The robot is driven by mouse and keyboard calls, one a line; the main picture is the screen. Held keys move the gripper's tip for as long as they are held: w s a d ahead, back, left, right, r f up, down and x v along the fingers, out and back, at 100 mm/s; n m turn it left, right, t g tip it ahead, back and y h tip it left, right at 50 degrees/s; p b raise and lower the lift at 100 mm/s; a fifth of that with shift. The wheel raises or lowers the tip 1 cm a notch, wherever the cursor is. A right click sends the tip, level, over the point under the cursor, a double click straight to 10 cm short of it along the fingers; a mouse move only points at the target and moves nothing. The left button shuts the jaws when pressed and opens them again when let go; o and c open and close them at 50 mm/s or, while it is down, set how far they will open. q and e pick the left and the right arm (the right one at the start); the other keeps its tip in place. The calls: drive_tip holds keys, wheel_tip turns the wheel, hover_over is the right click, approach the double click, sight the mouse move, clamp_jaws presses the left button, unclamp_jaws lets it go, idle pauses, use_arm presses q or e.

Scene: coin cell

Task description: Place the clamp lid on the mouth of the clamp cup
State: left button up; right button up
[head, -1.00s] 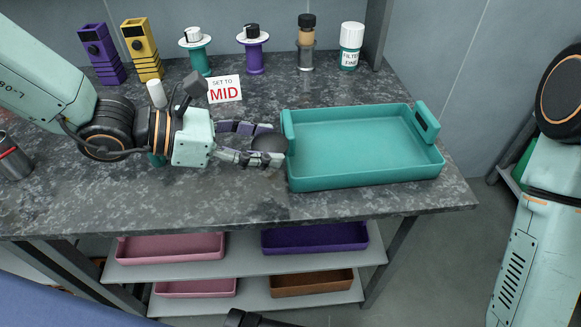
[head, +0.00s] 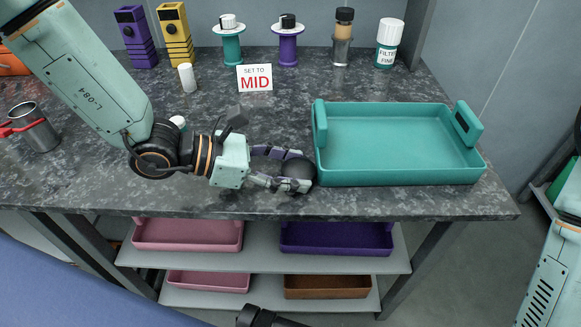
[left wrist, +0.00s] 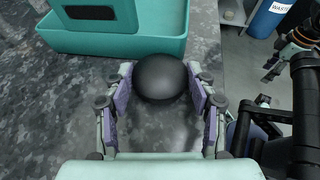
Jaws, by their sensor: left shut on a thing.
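My left gripper (head: 300,168) is shut on a dark, smooth, round piece (head: 296,185), which I take to be the clamp lid. It sits just left of the teal tray's front left corner, near the table's front edge. In the left wrist view the dark dome (left wrist: 160,78) lies between the purple finger pads (left wrist: 160,100); its underside is hidden. The clamp cup (head: 40,131) appears to be the open grey metal cup with a red clamp at the far left of the table. It is well away from the gripper.
An empty teal tray (head: 400,180) stands to the right of the gripper. A "SET TO MID" sign (head: 255,78), a white cylinder (head: 187,78) and several containers line the back. A white-topped thing (head: 177,122) is partly hidden behind my left arm.

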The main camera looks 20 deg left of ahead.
use_arm(q)
drive_tip(key=shift+f, duration=0.2)
drive_tip(key=o, duration=0.8)
drive_tip(key=shift+w+a, duration=0.1)
drive_tip(key=shift+o, duration=1.2)
